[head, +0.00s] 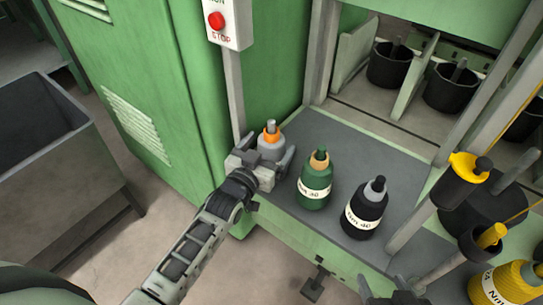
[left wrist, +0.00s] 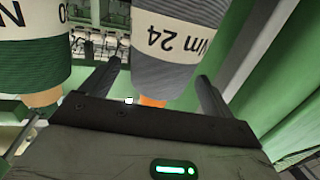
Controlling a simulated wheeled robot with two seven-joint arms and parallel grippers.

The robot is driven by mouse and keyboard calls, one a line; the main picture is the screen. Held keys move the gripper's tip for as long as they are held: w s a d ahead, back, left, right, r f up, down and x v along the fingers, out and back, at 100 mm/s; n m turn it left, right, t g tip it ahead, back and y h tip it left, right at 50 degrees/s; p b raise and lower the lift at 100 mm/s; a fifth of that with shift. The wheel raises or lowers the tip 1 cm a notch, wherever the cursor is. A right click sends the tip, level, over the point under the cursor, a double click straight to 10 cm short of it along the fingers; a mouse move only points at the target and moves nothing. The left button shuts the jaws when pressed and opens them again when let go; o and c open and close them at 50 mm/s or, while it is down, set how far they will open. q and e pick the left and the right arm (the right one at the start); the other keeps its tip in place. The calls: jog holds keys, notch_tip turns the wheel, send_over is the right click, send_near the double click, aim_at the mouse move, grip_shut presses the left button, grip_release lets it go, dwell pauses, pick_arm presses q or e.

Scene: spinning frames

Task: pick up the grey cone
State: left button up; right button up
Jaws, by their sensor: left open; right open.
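The grey cone (head: 270,146), with an orange top, stands upright at the left end of the grey shelf. My left gripper (head: 262,170) is at this cone, its jaws open with one finger on either side. In the left wrist view the grey cone (left wrist: 165,55) appears upside down with a "Nm 24" label, between the two dark fingers (left wrist: 160,88). I cannot tell whether the fingers touch it. My right gripper (head: 393,290) is partly in view at the bottom edge of the head view, open, away from the grey cone.
A green cone (head: 315,183) stands just right of the grey one, then a black cone (head: 366,208). A yellow cone (head: 505,284) is at bottom right. A green cabinet (head: 170,80) and a stop-button box (head: 228,22) rise behind my left gripper. A metal bin (head: 60,165) stands left.

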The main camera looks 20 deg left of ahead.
pick_arm(q)
jog(key=shift+w+d, duration=0.2)
jog(key=shift+w, duration=0.8)
jog(key=shift+c, duration=0.3)
